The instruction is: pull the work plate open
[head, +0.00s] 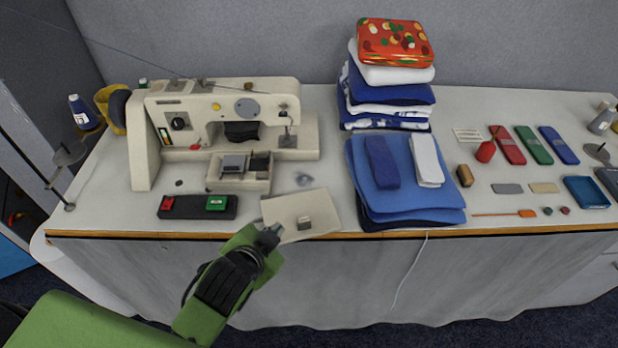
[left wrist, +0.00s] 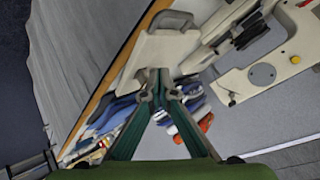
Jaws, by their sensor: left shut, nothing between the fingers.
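The work plate (head: 300,210) is a flat cream panel in front of the cream sewing machine (head: 215,95), angled out toward the table's front edge. In the left wrist view the plate (left wrist: 150,55) lies just beyond the fingertips (left wrist: 155,88). I cannot tell whether the fingers touch it. The gripper hides part of the plate's left front corner. My right gripper is in neither view.
A black control box (head: 197,207) with red and green buttons lies left of the plate. An accessory tray (head: 240,180) sits behind it. Folded blue cloth (head: 405,190) is close on the right. The table's wooden front edge (head: 400,235) runs below.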

